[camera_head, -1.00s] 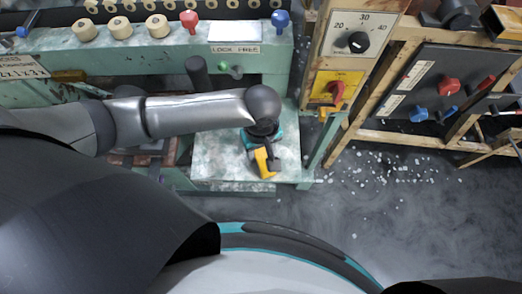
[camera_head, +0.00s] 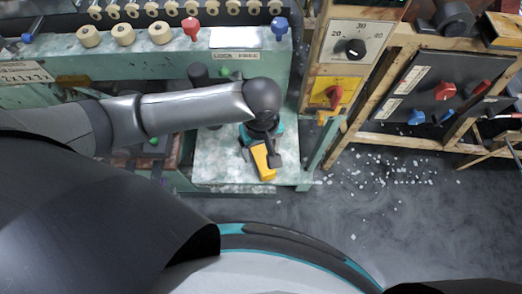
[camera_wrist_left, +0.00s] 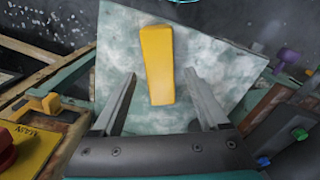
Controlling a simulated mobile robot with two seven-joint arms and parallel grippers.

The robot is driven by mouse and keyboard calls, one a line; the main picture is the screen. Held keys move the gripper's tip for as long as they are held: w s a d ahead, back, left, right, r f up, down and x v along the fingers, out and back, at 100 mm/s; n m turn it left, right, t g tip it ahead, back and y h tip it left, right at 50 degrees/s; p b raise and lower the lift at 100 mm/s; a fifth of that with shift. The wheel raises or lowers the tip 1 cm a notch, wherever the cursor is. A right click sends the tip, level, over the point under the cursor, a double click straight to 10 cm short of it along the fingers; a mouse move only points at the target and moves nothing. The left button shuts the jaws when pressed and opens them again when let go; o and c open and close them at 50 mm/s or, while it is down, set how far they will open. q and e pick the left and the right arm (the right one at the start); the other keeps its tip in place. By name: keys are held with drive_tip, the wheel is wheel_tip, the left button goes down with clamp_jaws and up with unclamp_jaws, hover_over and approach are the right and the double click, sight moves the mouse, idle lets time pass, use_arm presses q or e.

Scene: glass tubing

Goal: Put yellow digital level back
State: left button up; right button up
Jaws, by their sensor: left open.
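The yellow digital level (camera_head: 263,164) lies on a pale, worn green shelf (camera_head: 222,165) at the front of the machine. My left gripper (camera_head: 262,152) is above the shelf at the level, pointing down. In the left wrist view my left gripper (camera_wrist_left: 160,78) is open, with one finger on each side of the level's near end. The level is not gripped. The height gap between fingers and level cannot be told. My right gripper is not in view.
A machine panel with red (camera_head: 191,28) and blue (camera_head: 279,27) knobs stands behind the shelf. A wooden post with a dial (camera_head: 355,47) and a red switch (camera_head: 335,96) rises at the shelf's right. White bits litter the floor (camera_head: 385,180) to the right.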

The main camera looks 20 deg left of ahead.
sight(261, 155)
use_arm(q)
wheel_tip(261, 155, up, 8)
drive_tip(key=p, duration=0.2)
drive_tip(key=shift+r, duration=0.1)
idle(0.5)
